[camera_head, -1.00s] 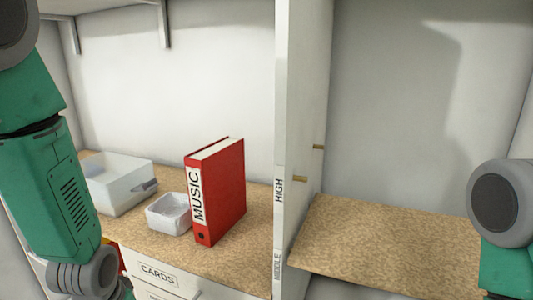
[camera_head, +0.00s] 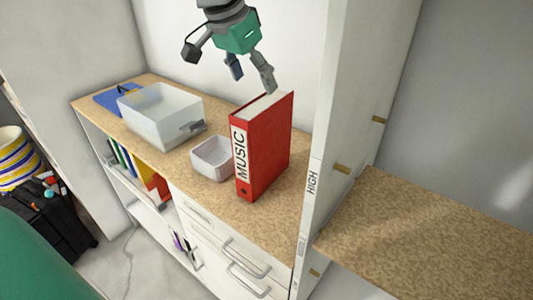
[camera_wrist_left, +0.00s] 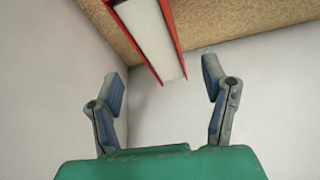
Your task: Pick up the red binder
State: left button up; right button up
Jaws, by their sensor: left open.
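The red binder (camera_head: 268,148) stands upright on the cork-coloured shelf top, its white spine label reading MUSIC. My left gripper (camera_head: 252,82) is open above the binder's top edge, with its fingers pointing down. In the left wrist view the binder's top (camera_wrist_left: 152,38), white pages between red covers, lies ahead between the two spread fingers (camera_wrist_left: 165,90). The fingers appear apart from the binder. My right gripper is not seen.
A small white bin (camera_head: 211,160) stands just left of the binder, and a larger clear bin (camera_head: 160,118) farther left. A white divider panel (camera_head: 335,130) rises close on the right. Drawers with handles (camera_head: 245,258) are below.

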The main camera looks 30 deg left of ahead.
aim_at(258, 101)
pick_arm(q)
jog(key=x, duration=0.4)
jog(key=shift+w+a+f, duration=0.15)
jog(key=shift+a+f, duration=0.4)
jog(key=shift+f, duration=0.1)
jog(key=x, duration=0.4)
jog(key=shift+w+d+f, duration=0.25)
jog(key=shift+d, duration=0.15)
jog(key=shift+w+d+f, duration=0.1)
jog(key=shift+f, duration=0.05)
jog(key=shift+d, duration=0.1)
jog(key=shift+s, duration=0.2)
